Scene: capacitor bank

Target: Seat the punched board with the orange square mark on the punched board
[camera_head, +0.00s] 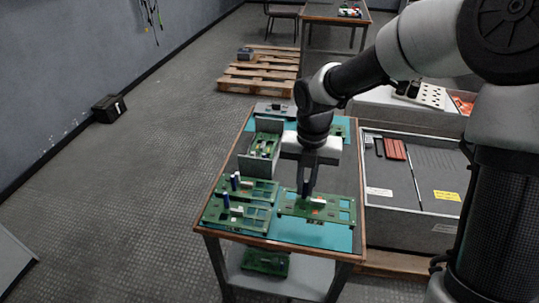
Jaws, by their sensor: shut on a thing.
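My gripper (308,193) points down over the front right of the table and is shut on a green punched board (341,213). A small orange-red mark shows near the middle of this board, just below the fingers. The board is about level, over the teal mat; I cannot tell whether it touches anything below. Two more green punched boards lie to its left, one at the front left (237,215) and one behind it (250,190). Both carry dark blue upright cylinders and have rectangular cut-outs. The fingers hide part of the held board.
A grey bin (246,165) holding green boards stands behind, on the table (347,170). Another board (265,262) lies on the lower shelf. A large grey tray (400,222) with a red item stands right of the table. A pallet (262,72) lies behind.

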